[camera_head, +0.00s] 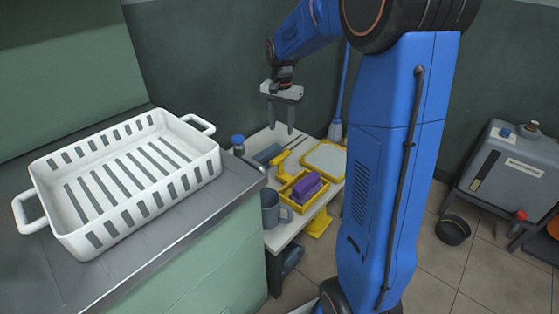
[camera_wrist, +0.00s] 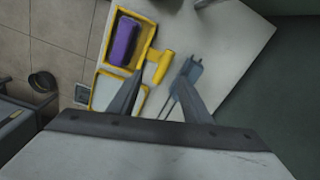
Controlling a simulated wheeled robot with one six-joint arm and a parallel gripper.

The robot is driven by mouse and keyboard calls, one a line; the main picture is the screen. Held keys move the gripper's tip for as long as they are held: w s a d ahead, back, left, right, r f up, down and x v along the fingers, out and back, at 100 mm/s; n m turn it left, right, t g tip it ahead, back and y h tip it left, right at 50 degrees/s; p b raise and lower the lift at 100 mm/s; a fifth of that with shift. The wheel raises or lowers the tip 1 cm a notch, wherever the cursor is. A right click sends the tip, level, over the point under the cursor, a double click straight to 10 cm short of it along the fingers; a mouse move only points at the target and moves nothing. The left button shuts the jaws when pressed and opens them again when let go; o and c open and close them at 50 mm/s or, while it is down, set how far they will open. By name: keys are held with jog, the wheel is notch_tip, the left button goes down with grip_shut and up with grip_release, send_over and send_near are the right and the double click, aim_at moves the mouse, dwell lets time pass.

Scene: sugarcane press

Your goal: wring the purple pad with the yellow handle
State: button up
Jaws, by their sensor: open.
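The purple pad (camera_head: 306,186) lies in a yellow-rimmed tray (camera_head: 289,190) on a low white table. In the wrist view the pad (camera_wrist: 124,41) is at the upper left, inside the tray. The yellow handle (camera_head: 289,155) projects beside the tray; in the wrist view it is a short bar with a crosswise end (camera_wrist: 162,66). My gripper (camera_head: 282,131) is open and empty, pointing down above the table. In the wrist view its fingertips (camera_wrist: 163,78) appear on either side of the handle's near end, apparently still above it.
A yellow-framed pale panel (camera_head: 325,160) adjoins the tray. A blue-grey tool (camera_wrist: 186,85) lies near the handle. A grey mug (camera_head: 271,209) stands at the table's front. A white slotted basket (camera_head: 125,178) sits on the counter at left. The table's far end has bare room.

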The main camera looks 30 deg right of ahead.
aim_at(281, 161)
jog(key=shift+m, duration=0.5)
jog(key=w+f, duration=0.1)
jog(key=f, duration=0.5)
jog(key=w+d+f, duration=0.1)
jog(key=f, duration=0.6)
jog(key=w+f, duration=0.1)
jog(key=f, duration=0.5)
jog(key=shift+d+f, duration=0.15)
jog(key=shift+f, duration=0.1)
